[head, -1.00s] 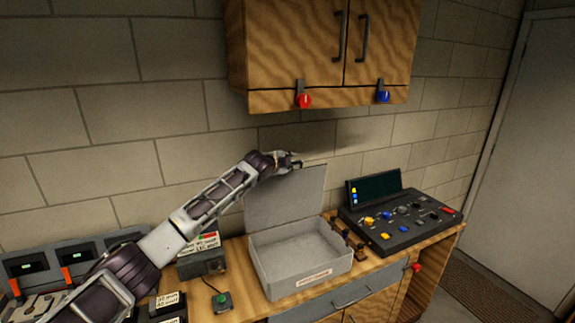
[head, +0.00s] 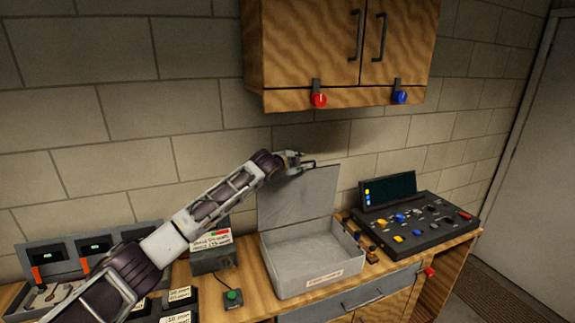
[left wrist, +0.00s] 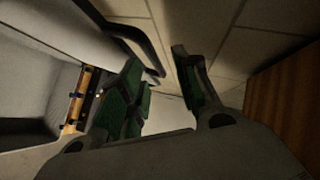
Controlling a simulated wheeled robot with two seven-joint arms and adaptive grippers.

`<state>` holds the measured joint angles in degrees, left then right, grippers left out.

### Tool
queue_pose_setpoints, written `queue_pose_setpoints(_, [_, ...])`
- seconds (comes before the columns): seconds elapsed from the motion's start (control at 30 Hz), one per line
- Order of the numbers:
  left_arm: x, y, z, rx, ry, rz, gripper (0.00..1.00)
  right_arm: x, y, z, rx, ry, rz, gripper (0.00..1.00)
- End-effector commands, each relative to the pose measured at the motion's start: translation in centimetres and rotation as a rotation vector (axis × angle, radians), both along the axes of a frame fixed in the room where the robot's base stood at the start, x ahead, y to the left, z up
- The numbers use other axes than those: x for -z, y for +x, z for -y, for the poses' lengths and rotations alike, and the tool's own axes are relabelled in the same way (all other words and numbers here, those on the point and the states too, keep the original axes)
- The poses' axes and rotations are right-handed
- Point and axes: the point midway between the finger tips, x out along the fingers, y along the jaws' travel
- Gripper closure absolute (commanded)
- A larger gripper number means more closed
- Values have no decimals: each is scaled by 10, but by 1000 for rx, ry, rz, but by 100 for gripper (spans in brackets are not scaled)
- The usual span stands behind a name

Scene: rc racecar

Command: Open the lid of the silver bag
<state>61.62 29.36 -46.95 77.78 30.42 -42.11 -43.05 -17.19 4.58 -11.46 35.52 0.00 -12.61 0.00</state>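The silver bag (head: 322,282) is a grey box-shaped case on the wooden bench, with a label on its front. Its lid (head: 298,202) stands raised, nearly upright, at the back, and the inside looks empty. A dark handle (head: 310,164) sits at the lid's top edge. My left gripper (head: 292,160) is at that top edge, close by the handle. In the left wrist view the fingers (left wrist: 167,82) are apart with nothing clearly held between them. The black handle (left wrist: 135,36) passes beside the left-hand finger there; contact is unclear. My right gripper is not in view.
A black control console (head: 415,222) stands right of the bag. A grey box with a label (head: 211,257) and a green-button switch (head: 232,297) are to its left. A wooden cabinet (head: 340,45) hangs above on the block wall.

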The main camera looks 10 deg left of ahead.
Motion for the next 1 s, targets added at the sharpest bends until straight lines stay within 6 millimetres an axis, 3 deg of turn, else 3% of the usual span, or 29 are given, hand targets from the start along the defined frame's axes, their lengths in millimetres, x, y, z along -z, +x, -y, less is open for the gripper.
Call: queue_pose_setpoints(1.0, [-26, -76, -18, 2, 0, 2, 68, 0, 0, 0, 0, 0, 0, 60])
